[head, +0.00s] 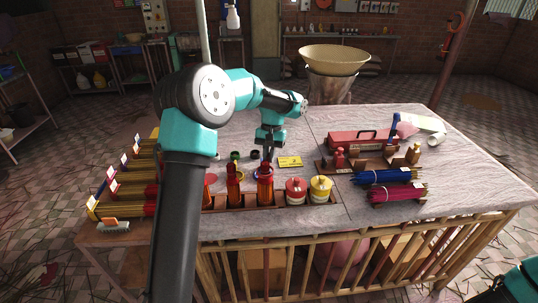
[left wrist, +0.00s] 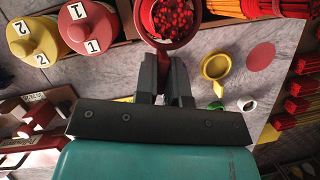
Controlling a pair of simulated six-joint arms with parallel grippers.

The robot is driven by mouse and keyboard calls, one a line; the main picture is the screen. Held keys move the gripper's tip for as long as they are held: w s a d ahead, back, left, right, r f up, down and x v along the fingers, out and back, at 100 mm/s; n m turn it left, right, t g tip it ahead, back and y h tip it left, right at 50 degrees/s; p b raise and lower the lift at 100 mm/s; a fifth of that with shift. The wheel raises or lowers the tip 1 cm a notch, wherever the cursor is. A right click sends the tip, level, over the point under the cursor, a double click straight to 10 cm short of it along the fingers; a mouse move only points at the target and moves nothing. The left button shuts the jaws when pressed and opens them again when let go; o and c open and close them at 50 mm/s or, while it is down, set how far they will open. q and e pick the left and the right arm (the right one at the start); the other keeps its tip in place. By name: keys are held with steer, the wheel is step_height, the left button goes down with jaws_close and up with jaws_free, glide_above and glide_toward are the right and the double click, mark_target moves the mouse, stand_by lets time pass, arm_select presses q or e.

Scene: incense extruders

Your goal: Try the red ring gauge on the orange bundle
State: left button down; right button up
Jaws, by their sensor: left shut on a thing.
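My left gripper (left wrist: 165,75) is shut on the red ring gauge (left wrist: 170,46) at its near side. In the left wrist view the red tips of the orange bundle (left wrist: 172,18) show inside the ring. I cannot tell whether the ring is around the bundle or just above its top. In the head view the orange bundle (head: 265,190) stands upright in the wooden rack, beside the red jar, with my left gripper (head: 267,158) just behind its top. The ring is hard to make out there. My right gripper is out of view; only part of my right arm shows at the lower right.
A red jar (head: 296,190) and a yellow jar (head: 320,188) stand right of the bundle; another orange bundle (head: 234,186) stands left. A yellow ring (left wrist: 215,67) and a green ring (left wrist: 215,105) lie nearby. Blue bundles (head: 385,176) lie at the right.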

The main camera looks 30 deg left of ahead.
arm_select(q)
steer(key=shift+f, duration=1.35)
stand_by(0.6)
steer(key=shift+r, duration=5.35)
